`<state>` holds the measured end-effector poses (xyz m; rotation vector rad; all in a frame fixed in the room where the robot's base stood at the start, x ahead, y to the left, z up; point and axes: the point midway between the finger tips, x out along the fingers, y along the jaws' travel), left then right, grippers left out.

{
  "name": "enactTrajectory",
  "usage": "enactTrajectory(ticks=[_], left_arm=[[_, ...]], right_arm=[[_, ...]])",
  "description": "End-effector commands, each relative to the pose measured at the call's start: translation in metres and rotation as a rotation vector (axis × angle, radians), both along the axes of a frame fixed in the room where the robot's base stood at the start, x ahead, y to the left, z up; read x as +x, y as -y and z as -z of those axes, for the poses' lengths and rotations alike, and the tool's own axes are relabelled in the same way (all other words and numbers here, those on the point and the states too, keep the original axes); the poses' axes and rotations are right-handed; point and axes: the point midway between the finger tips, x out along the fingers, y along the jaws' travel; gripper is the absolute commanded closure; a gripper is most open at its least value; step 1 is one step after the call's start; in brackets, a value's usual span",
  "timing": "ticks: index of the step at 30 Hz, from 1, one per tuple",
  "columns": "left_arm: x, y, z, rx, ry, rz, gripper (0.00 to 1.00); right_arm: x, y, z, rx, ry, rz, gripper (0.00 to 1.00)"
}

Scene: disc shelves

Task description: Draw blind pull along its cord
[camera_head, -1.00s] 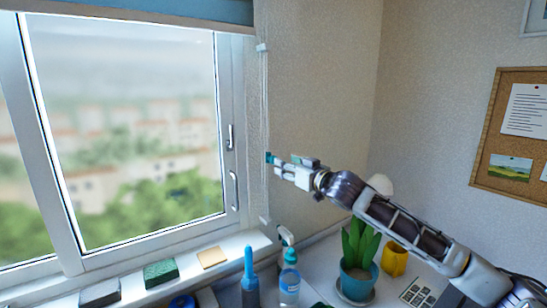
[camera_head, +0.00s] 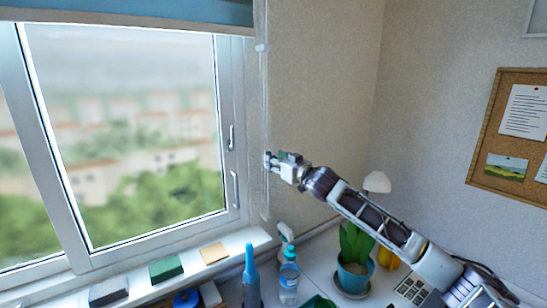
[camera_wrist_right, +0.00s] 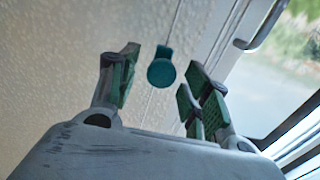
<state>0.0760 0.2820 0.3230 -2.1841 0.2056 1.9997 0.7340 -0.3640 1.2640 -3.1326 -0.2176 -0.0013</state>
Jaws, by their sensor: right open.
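The blind (camera_head: 140,10) is a blue band with a pale bottom bar across the top of the window. Its thin cord (camera_head: 264,95) hangs down the wall to the right of the window frame. The blind pull (camera_wrist_right: 161,70) is a teal knob on the cord. In the right wrist view it shows in the gap between the fingertips, with no finger visibly touching it. My right gripper (camera_wrist_right: 160,85) is open, with green-padded fingers. In the head view the right gripper (camera_head: 272,164) is at the cord and the pull cannot be made out clearly. My left gripper is out of view.
The window handle (camera_head: 231,138) is left of the cord. Sponges (camera_head: 166,269) lie on the sill. A spray bottle (camera_head: 289,280), a potted plant (camera_head: 355,270) and a yellow cup (camera_head: 387,258) stand below my right arm.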

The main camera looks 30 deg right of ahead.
Motion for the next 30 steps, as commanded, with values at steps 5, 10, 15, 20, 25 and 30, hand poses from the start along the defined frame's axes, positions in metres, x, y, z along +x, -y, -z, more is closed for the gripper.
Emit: enactTrajectory(ticks=[5,10,15,20,25,30], left_arm=[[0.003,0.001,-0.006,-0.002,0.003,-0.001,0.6],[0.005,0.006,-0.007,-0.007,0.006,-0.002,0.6],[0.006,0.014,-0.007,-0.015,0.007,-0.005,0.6],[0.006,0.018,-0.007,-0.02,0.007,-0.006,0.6],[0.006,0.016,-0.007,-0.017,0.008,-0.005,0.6],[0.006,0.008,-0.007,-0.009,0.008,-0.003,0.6]], right_arm=[[0.011,-0.002,-0.001,0.0,-0.001,0.0,0.52],[0.015,-0.003,0.0,-0.001,-0.001,0.0,0.52],[0.016,-0.003,0.0,-0.001,-0.001,0.0,0.52],[0.015,-0.003,0.0,-0.001,-0.001,0.0,0.56],[0.015,-0.003,0.0,-0.001,-0.001,0.0,0.77],[0.015,-0.003,0.0,-0.001,-0.001,0.0,0.99]])
